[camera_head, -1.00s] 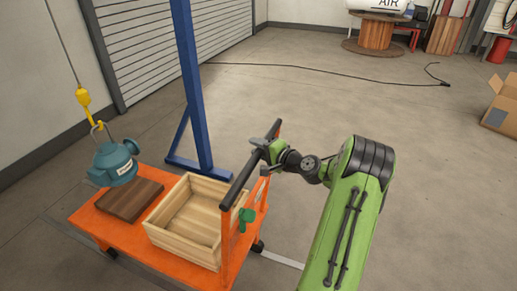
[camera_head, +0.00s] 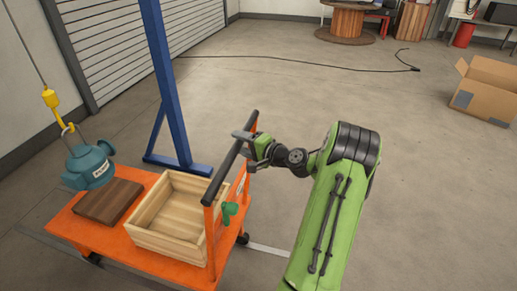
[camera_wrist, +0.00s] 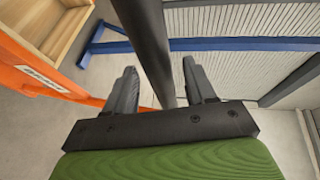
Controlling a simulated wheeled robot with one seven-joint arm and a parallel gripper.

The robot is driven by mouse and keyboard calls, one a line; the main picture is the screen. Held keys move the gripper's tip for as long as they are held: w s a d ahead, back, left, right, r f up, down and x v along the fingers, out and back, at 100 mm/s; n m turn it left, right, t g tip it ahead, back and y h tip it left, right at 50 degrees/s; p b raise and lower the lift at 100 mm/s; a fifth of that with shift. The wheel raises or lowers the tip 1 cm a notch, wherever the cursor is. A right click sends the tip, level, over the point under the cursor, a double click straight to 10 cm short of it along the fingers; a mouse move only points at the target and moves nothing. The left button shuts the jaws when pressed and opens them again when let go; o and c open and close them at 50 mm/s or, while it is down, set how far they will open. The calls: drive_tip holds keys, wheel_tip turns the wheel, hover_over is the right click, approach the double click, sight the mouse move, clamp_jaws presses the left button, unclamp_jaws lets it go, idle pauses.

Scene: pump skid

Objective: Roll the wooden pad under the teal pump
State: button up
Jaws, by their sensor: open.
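The teal pump (camera_head: 90,166) hangs from a yellow hook (camera_head: 51,98) at the left in the head view. The dark wooden pad (camera_head: 109,201) lies on the orange cart (camera_head: 152,257), just right of and below the pump in the picture. In the head view I cannot tell whether the pad overlaps the pump's underside. My gripper (camera_head: 240,144) is at the cart's black handle bar (camera_head: 228,166). In the wrist view my open fingers (camera_wrist: 160,92) stand on either side of the black bar (camera_wrist: 150,45), with gaps visible.
A light wooden crate (camera_head: 150,240) sits on the cart between the pad and the handle. A blue post (camera_head: 163,80) with a floor foot stands behind the cart. A green knob (camera_head: 229,212) is on the handle frame. Open floor lies to the right, with a cardboard box (camera_head: 485,95).

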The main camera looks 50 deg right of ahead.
drive_tip(key=s+r+p, duration=0.1)
drive_tip(key=s+r, duration=0.1)
drive_tip(key=s, duration=1)
drive_tip(key=shift+s+d+r, duration=0.2)
drive_tip(key=shift+s+d, duration=0.1)
drive_tip(key=shift+s, duration=0.1)
